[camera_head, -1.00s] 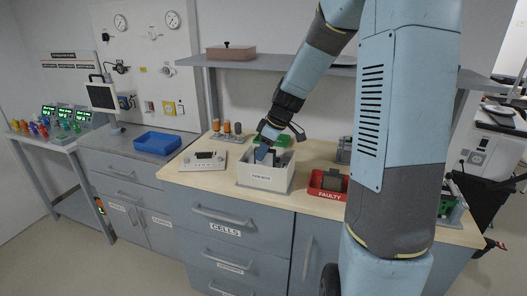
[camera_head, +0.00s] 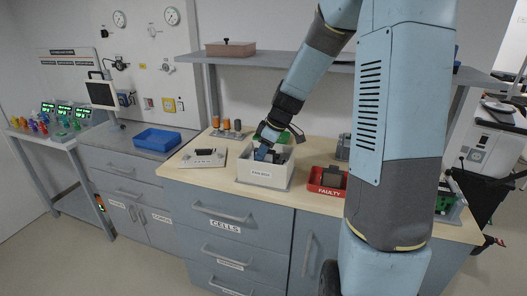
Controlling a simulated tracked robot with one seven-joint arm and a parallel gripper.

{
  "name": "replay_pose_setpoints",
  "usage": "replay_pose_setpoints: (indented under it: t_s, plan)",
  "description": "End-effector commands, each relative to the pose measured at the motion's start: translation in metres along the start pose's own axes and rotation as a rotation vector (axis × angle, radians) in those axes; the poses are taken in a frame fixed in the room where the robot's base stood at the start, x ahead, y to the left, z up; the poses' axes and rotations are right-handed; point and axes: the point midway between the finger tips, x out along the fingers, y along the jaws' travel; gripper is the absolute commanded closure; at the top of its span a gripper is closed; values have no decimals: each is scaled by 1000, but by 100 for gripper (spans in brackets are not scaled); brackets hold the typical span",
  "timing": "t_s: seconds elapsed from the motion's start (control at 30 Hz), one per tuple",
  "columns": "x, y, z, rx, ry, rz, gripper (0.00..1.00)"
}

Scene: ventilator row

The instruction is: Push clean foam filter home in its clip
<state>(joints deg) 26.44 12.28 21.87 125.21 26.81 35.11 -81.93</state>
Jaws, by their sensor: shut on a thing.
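I cannot make out a clip in this view.
A red tray marked FAULTY (camera_head: 326,182) with a dark block stands right of the bin. A white device (camera_head: 204,158) lies left of it, and a blue tray (camera_head: 158,139) is further left. A shelf (camera_head: 290,63) runs above the bench.

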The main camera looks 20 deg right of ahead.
Motion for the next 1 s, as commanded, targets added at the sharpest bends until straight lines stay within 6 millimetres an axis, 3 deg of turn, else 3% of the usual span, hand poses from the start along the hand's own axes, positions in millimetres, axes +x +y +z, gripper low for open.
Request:
replay_pose_setpoints:
  t_s: [1.0]
  plan:
    - [12,1,5,1,0,1,100]
